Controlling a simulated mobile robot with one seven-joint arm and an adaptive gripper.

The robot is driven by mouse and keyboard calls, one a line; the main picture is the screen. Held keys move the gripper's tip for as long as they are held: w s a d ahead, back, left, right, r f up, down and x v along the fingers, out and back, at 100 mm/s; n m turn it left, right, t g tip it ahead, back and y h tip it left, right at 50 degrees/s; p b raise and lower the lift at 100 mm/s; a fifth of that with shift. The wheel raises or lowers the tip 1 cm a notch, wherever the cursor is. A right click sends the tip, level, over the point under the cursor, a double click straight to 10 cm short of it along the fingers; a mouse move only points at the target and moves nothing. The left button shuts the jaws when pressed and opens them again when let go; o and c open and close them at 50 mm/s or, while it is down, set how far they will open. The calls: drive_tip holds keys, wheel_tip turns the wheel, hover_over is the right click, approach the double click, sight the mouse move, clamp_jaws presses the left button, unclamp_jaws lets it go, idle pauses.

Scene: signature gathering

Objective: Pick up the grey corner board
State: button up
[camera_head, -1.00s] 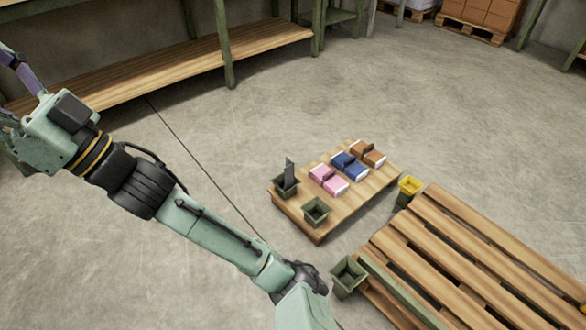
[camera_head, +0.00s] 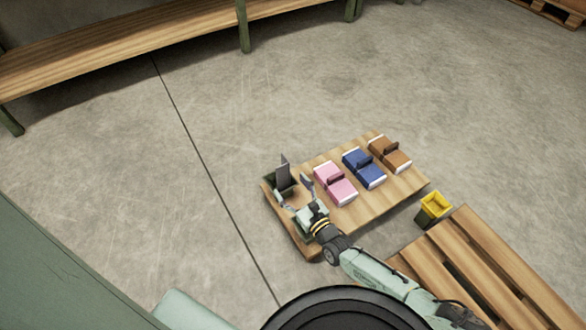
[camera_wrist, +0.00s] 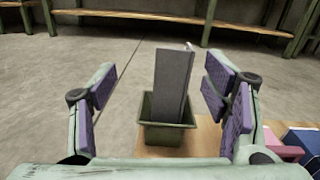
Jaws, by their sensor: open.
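The grey corner board (camera_head: 283,170) stands upright in a dark green bin at the left end of a low wooden board. In the wrist view the grey corner board (camera_wrist: 173,85) rises out of the green bin (camera_wrist: 167,136), between my fingers but beyond them. My gripper (camera_head: 293,192) is open and empty, low over the board's left end, close in front of the bin. Its purple finger pads show in the wrist view (camera_wrist: 170,95), apart on both sides of the corner board. The lower part of the corner board is hidden inside the bin.
Pink (camera_head: 335,184), blue (camera_head: 364,168) and brown (camera_head: 389,154) bundles lie on the low wooden board (camera_head: 385,200), right of my gripper. A yellow-lined bin (camera_head: 433,208) and a slatted pallet (camera_head: 480,262) stand to the right. Floor left of the board is clear.

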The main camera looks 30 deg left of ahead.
sight(283, 171)
drive_tip(key=shift+m, duration=0.7)
drive_tip(key=w+a+f, duration=0.2)
drive_tip(key=w, duration=0.1)
drive_tip(key=shift+w+a+f, duration=0.1)
drive_tip(key=shift+a, duration=0.1)
drive_tip(key=shift+b+x, duration=0.4)
drive_tip(key=shift+x, duration=2.35)
drive_tip(key=shift+w+d+f+h, duration=0.1)
drive_tip(key=shift+w+f+h, duration=0.1)
drive_tip(key=shift+h, duration=0.1)
drive_tip(key=c, duration=1.4)
